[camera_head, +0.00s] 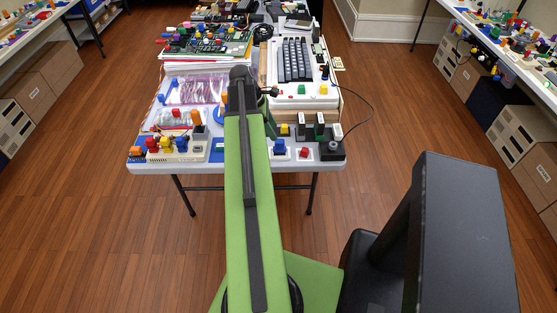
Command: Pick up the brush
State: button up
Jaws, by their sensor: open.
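My green arm reaches forward from the bottom of the head view to a dark joint above the table (172,167). I cannot make out the fingers of my gripper; they seem hidden behind the arm. I cannot pick out a brush for certain among the many small things on the table. The arm covers a strip down the middle of the tabletop, so things there are hidden.
The table is crowded. A pale keyboard (294,61), a green circuit board (207,42) and a purple-striped bag (197,90) lie on it. Colored blocks and a black joystick (333,149) line the front edge. Side tables hold more parts. Wooden floor is open on both sides.

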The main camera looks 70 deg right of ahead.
aim_at(280, 141)
jog(key=b+x, duration=0.1)
jog(key=x, duration=0.2)
jog(key=shift+f, duration=0.1)
jog(key=b+x, duration=0.5)
jog(key=shift+s+a, duration=0.15)
grip_shut()
